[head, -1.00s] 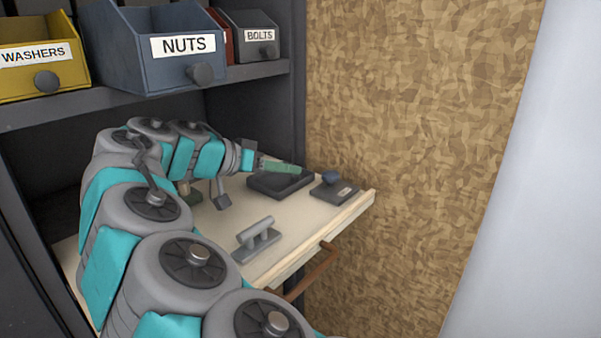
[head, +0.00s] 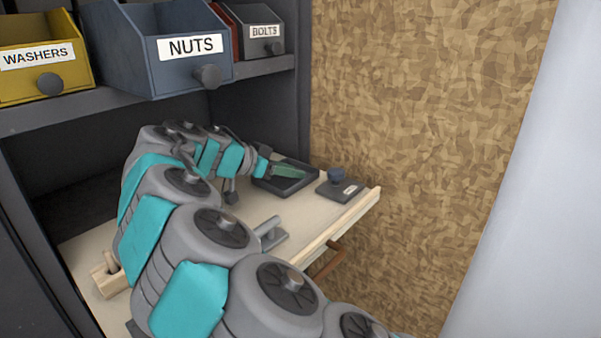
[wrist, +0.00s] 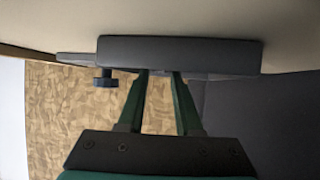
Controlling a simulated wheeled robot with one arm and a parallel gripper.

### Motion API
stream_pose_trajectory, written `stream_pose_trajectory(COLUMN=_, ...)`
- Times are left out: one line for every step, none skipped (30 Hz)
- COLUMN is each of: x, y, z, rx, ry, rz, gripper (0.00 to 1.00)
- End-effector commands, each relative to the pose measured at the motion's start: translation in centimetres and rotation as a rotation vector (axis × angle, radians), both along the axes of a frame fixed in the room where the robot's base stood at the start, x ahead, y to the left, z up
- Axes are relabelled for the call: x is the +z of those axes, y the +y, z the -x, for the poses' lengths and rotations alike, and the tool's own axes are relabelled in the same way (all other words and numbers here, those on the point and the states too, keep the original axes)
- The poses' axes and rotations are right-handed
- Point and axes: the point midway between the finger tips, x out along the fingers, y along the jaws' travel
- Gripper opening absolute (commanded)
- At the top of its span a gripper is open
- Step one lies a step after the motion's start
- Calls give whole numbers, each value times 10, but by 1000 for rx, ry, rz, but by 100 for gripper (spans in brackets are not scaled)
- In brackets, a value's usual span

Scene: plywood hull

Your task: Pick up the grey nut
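I cannot make out the grey nut in either view; the dark tray's inside is partly covered by my gripper in the head view. My gripper (head: 300,174) has green fingers and reaches over the shallow dark tray (head: 268,187) on the pale wooden board. In the wrist view, the two fingers of my gripper (wrist: 160,74) stand apart with nothing seen between them. Their tips overlap the edge of the dark tray (wrist: 180,55), which hides what lies in it. I cannot tell whether they touch it.
A dark labelled plate (head: 350,192) with a round knob (head: 336,174) stands right of the tray. A grey handle-like piece (head: 269,232) is partly behind my arm. A slotted wooden block (head: 108,278) sits at left. The NUTS bin (head: 140,60) is on the shelf above; a chipboard wall (head: 420,120) is right.

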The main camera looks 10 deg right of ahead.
Motion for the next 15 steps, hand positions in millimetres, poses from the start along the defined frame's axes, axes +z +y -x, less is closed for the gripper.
stream_pose_trajectory(x=-2, y=-6, z=-1, rx=-4, ry=3, rz=0, gripper=34)
stream_pose_trajectory(x=-4, y=-8, z=-2, rx=-5, ry=3, rz=2, gripper=34)
stream_pose_trajectory(x=-5, y=-9, z=-2, rx=-4, ry=3, rz=1, gripper=34)
stream_pose_trajectory(x=-5, y=-9, z=-3, rx=-4, ry=2, rz=1, gripper=34)
stream_pose_trajectory(x=-5, y=-9, z=-3, rx=-3, ry=1, rz=1, gripper=34)
stream_pose_trajectory(x=-5, y=-9, z=-3, rx=-3, ry=1, rz=1, gripper=34)
stream_pose_trajectory(x=-5, y=-9, z=-3, rx=-2, ry=0, rz=1, gripper=34)
stream_pose_trajectory(x=-5, y=-9, z=-3, rx=-2, ry=0, rz=1, gripper=34)
stream_pose_trajectory(x=-5, y=-9, z=-3, rx=-2, ry=1, rz=0, gripper=33)
stream_pose_trajectory(x=-5, y=-9, z=-3, rx=-2, ry=0, rz=1, gripper=29)
stream_pose_trajectory(x=-5, y=-9, z=-3, rx=-2, ry=0, rz=1, gripper=26)
stream_pose_trajectory(x=-5, y=-8, z=-3, rx=-2, ry=0, rz=1, gripper=21)
stream_pose_trajectory(x=-5, y=-8, z=-3, rx=-2, ry=0, rz=1, gripper=18)
stream_pose_trajectory(x=-5, y=-8, z=-3, rx=-2, ry=0, rz=1, gripper=15)
stream_pose_trajectory(x=-5, y=-8, z=-3, rx=-2, ry=1, rz=0, gripper=10)
